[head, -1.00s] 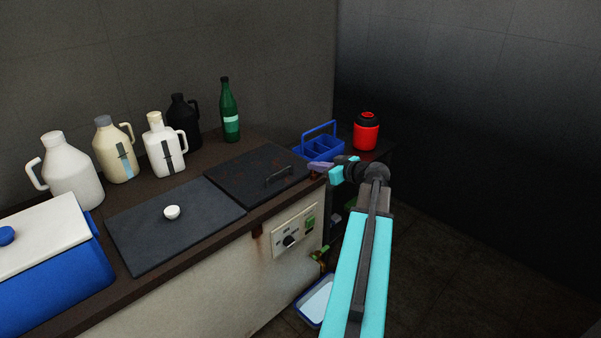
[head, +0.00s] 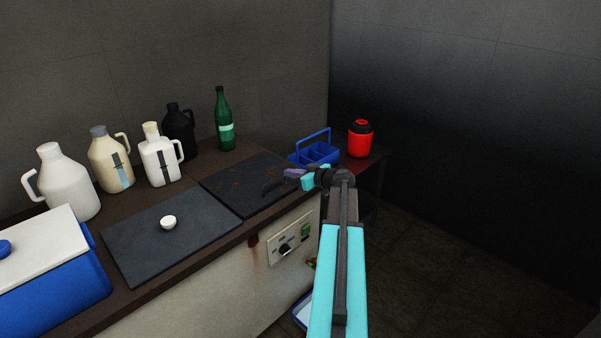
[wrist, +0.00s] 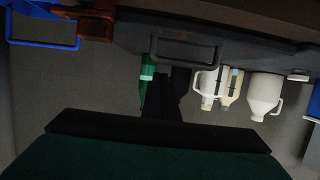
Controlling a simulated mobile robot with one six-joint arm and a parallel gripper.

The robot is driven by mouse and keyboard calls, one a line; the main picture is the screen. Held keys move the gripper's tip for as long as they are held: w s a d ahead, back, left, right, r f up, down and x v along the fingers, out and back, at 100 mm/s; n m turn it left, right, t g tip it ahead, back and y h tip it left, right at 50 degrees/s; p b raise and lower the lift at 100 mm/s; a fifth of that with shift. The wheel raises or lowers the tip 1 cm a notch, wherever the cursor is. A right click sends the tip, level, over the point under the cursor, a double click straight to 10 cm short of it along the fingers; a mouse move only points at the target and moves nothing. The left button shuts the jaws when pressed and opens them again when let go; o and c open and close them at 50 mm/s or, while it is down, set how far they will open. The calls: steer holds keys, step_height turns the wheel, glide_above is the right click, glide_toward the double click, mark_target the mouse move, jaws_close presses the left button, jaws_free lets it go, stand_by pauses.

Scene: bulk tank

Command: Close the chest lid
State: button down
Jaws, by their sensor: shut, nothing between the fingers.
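The chest (head: 210,285) is a long pale body with a dark worktop. Two dark panels lie on its top. The far, rust-flecked panel (head: 238,190) looks flat and has a bar handle (head: 272,187) near its front edge; the handle also shows in the wrist view (wrist: 185,48). The near panel (head: 140,250) carries a small white knob (head: 168,222) and also looks flat. My gripper (head: 288,173) is shut and empty, just right of the bar handle; I cannot tell whether they touch. Its dark fingers show in the wrist view (wrist: 162,80).
Several jugs (head: 160,160) and a green bottle (head: 225,120) stand along the back. A blue cooler (head: 60,290) with a white lid is at the left. A blue caddy (head: 316,154) and red jar (head: 360,140) stand right. Floor at the right is clear.

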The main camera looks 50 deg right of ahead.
steer(key=shift+s+f+p, duration=0.15)
steer(key=shift+f, duration=0.8)
steer(key=shift+s+f+p, duration=0.15)
steer(key=shift+f, duration=0.75)
